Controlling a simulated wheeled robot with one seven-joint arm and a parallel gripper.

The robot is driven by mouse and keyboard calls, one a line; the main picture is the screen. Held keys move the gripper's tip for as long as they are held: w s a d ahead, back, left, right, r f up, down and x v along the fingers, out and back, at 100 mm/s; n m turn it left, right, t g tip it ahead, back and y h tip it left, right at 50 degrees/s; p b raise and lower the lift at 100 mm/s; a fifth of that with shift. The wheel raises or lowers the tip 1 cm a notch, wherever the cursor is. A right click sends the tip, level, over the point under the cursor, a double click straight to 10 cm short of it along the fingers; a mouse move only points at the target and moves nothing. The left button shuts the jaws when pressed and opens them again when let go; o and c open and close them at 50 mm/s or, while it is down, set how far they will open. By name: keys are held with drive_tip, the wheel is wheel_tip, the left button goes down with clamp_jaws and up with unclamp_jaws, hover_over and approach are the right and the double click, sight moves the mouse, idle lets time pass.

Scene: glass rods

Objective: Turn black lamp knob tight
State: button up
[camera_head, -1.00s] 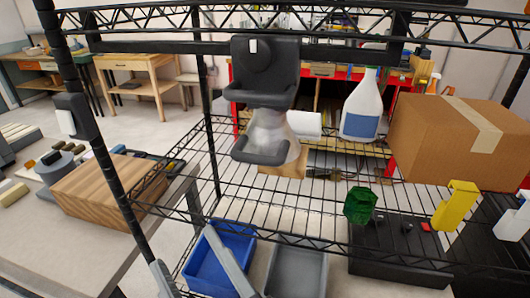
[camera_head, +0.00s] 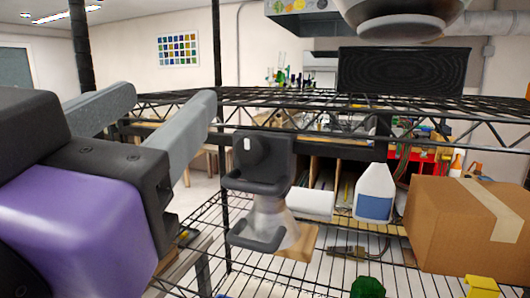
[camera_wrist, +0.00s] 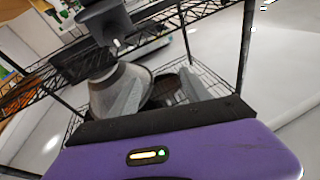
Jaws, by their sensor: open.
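The black lamp (camera_head: 262,180) hangs on the front of the wire shelf in the head view, with a pale cone shade (camera_head: 266,215) below its bracket. A round black knob (camera_head: 250,150) with a small white mark sits on the bracket's face. My gripper (camera_head: 168,105) is at the left, close to the camera, with its two grey fingers apart and empty. Its fingertips are left of and higher than the knob in the picture, with no contact visible. The wrist view shows the lamp's shade (camera_wrist: 117,90) and dark bracket (camera_wrist: 103,20); the knob is not clear there.
Black wire shelving (camera_head: 330,97) surrounds the lamp, with a post close to its left. A white bottle with a blue label (camera_head: 374,192) and a cardboard box (camera_head: 468,228) stand to the right. A green object (camera_head: 367,288) and a yellow one (camera_head: 481,286) are in front.

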sight(248, 153)
drive_tip(key=d+f+m+g+h, duration=0.2)
drive_tip(key=d+f+g+h, duration=0.15)
drive_tip(key=f, duration=0.25)
drive_tip(key=shift+y, duration=0.45)
drive_tip(key=x, duration=0.2)
drive_tip(key=p+x, duration=0.1)
drive_tip(key=x, duration=0.2)
drive_tip(key=p+x, duration=0.1)
drive_tip(key=x, duration=0.2)
drive_tip(key=shift+d, duration=0.3)
clamp_jaws()
